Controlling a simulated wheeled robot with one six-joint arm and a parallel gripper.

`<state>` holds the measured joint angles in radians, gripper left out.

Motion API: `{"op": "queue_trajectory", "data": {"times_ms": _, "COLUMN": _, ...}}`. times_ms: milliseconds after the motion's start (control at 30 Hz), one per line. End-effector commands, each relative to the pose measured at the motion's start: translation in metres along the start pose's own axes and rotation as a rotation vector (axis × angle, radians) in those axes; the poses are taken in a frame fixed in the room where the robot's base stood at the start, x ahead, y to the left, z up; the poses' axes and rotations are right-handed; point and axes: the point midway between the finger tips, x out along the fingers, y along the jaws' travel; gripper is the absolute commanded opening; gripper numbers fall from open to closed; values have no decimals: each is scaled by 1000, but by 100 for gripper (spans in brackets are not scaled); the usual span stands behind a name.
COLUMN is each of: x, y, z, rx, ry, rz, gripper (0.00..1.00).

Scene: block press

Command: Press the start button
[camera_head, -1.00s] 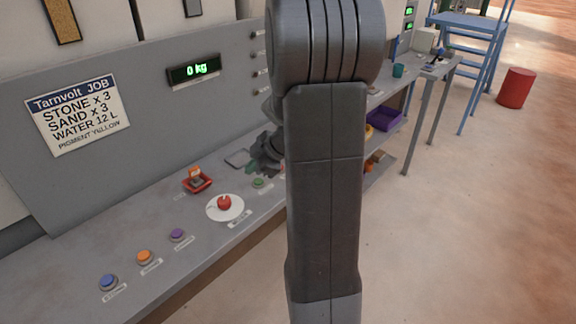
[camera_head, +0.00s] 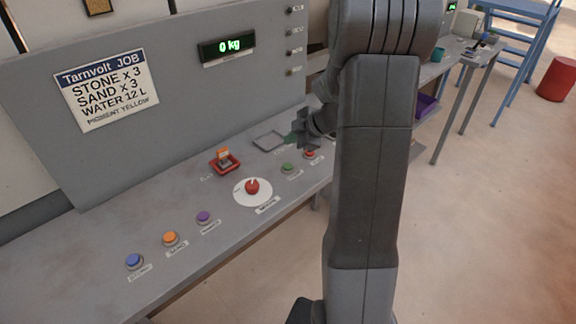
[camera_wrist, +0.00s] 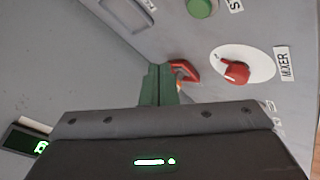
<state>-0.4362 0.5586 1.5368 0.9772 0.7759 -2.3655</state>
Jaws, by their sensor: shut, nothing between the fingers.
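A green button (camera_head: 288,168) sits on the grey console near its front edge, with a label that I cannot read in full. It also shows at the top of the wrist view (camera_wrist: 200,7), beside a label starting with S. A red button (camera_head: 310,154) lies just right of it in the head view. My gripper (camera_head: 290,138) is shut and empty, above the console behind the green button. Its green fingers (camera_wrist: 158,88) are together in the wrist view, apart from the button.
A red dial on a white disc (camera_head: 252,187), labelled MIXER, lies left of the green button. A red-framed orange switch (camera_head: 224,162) is behind it. Purple, orange (camera_head: 170,238) and blue buttons line the left. A display (camera_head: 227,47) reads 0 kg.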

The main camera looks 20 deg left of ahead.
Motion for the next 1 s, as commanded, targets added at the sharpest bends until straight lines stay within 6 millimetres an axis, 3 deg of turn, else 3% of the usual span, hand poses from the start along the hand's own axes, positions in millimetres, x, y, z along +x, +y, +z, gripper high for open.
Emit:
{"op": "queue_trajectory", "data": {"times_ms": 400, "x": 42, "y": -30, "z": 30, "rx": -1, "ry": 1, "rz": 0, "gripper": 0}}
{"op": "queue_trajectory", "data": {"times_ms": 1000, "x": 48, "y": -36, "z": 35, "rx": 0, "ry": 0, "rz": -1, "gripper": 0}}
